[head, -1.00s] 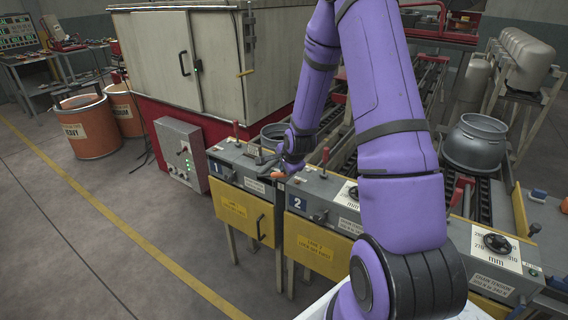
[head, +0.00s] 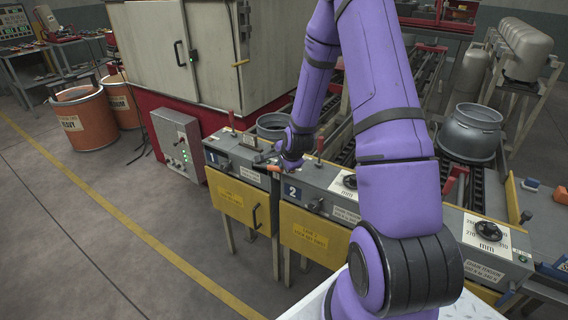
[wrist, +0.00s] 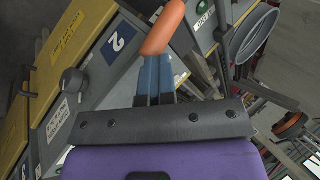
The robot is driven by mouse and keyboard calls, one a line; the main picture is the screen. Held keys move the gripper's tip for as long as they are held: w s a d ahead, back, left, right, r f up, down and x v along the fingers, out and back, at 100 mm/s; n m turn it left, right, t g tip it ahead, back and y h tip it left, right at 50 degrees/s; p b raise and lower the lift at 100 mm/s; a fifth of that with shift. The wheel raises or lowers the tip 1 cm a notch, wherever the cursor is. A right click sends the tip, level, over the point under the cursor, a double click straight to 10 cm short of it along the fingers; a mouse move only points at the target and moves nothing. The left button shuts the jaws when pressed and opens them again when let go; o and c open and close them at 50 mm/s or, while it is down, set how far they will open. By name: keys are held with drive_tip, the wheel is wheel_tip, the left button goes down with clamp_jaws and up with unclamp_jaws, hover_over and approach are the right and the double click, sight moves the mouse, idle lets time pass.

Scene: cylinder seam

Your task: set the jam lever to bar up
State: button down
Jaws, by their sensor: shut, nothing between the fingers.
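A lever with an orange handle (head: 273,168) sits at the junction of the consoles marked 1 and 2. I take it for the jam lever, but I cannot read a jam label. The handle also shows large in the wrist view (wrist: 163,28), slanting up to the right. My gripper (wrist: 154,62) has its blue fingers shut, with the tips right at the handle's lower end. The handle is not between them, and I cannot tell whether they touch it. In the head view my gripper (head: 281,164) is small and partly hidden by my wrist. The lever's bar is not clearly visible.
Red-topped levers stand on console 1 (head: 232,120) and console 2 (head: 319,144). Yellow panels (head: 240,200) face the open floor. A grey pot (head: 471,133) sits on the conveyor at the right. A round knob (wrist: 72,80) is near my gripper.

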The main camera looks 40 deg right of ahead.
drive_tip(key=shift+s+f, duration=0.15)
drive_tip(key=r, duration=0.1)
drive_tip(key=w+r, duration=0.1)
drive_tip(key=r, duration=0.2)
drive_tip(key=shift+w+d+r, duration=0.15)
drive_tip(key=shift+w+r, duration=0.05)
drive_tip(key=shift+w, duration=0.15)
drive_tip(key=s+r, duration=0.6)
drive_tip(key=s, duration=0.1)
drive_tip(key=shift+a+r, duration=0.35)
drive_tip(key=shift+r, duration=0.05)
drive_tip(key=shift+s+r, duration=0.1)
drive_tip(key=s+a+r+n, duration=0.4)
drive_tip(key=a+r+n, duration=0.15)
drive_tip(key=r, duration=0.25)
drive_tip(key=s+a+r+n, duration=0.4)
drive_tip(key=a+r, duration=0.2)
drive_tip(key=r, duration=0.2)
drive_tip(key=s+a+r+n, duration=0.3)
drive_tip(key=s+r+n, duration=0.1)
drive_tip(key=s, duration=0.4)
drive_tip(key=s+a+r+n+g+y, duration=0.1)
drive_tip(key=s+a+r+n, duration=0.2)
drive_tip(key=s, duration=0.6)
wheel_tip(320, 180, up, 2)
drive_tip(key=shift+s+r+n+y, duration=0.25)
drive_tip(key=shift+n+y, duration=0.05)
drive_tip(key=shift+n, duration=0.95)
